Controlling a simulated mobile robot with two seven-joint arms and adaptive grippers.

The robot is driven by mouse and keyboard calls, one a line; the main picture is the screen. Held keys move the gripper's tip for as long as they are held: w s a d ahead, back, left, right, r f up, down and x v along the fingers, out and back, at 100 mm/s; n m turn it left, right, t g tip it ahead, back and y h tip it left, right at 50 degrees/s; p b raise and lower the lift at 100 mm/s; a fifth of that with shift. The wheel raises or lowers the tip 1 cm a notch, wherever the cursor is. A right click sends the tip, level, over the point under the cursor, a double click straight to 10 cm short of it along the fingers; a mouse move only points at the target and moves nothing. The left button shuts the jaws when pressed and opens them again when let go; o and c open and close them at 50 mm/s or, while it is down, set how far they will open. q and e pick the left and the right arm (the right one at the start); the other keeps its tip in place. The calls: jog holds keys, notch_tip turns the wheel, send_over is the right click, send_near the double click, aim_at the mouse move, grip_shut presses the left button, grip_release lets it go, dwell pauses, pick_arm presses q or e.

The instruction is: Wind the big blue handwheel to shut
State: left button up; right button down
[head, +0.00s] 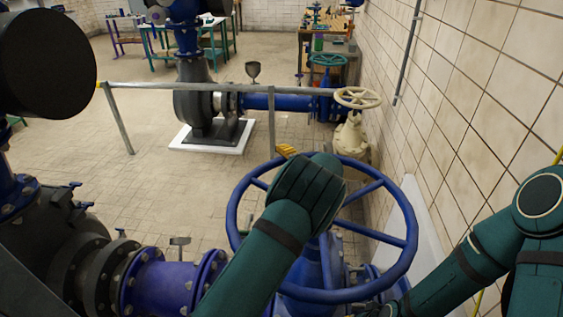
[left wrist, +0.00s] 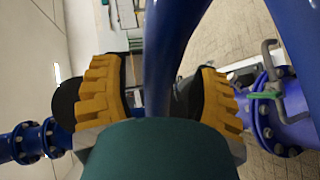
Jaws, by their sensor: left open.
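The big blue handwheel (head: 408,250) stands in the lower middle of the head view, with spokes running to a blue hub and valve body below. My left gripper (head: 285,152) is at the wheel's far rim, and my forearm and wrist hide part of the wheel. Only a bit of a yellow finger pad shows there. In the left wrist view the two yellow-padded fingers (left wrist: 160,100) are spread open, with the blue rim (left wrist: 172,60) passing between them. I cannot tell whether either pad touches it. My right arm slopes down to the bottom edge at right; its gripper is not visible.
A tiled wall (head: 480,80) runs close along the right. A grey rail (head: 170,88) crosses beyond the wheel. Behind it are a pump and blue pipe (head: 275,102) with a cream handwheel (head: 358,97). Blue flanged pipework (head: 165,285) lies at lower left. Open tiled floor is at left.

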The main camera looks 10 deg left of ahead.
pick_arm(q)
jog(key=shift+w+a+f, duration=0.1)
jog(key=shift+w+a, duration=0.1)
jog(key=shift+a, duration=0.05)
grip_shut()
jog(key=shift+w+d, duration=0.15)
jog(key=shift+d, duration=0.05)
jog(key=w+d+m+t+h, duration=0.1)
jog(key=w+d+m+h, duration=0.1)
jog(key=d, duration=0.1)
jog(key=w+d+m+t+h+p, duration=0.1)
jog(key=d, duration=0.1)
jog(key=shift+d+t, duration=0.15)
jog(key=shift+t, duration=0.15)
grip_release()
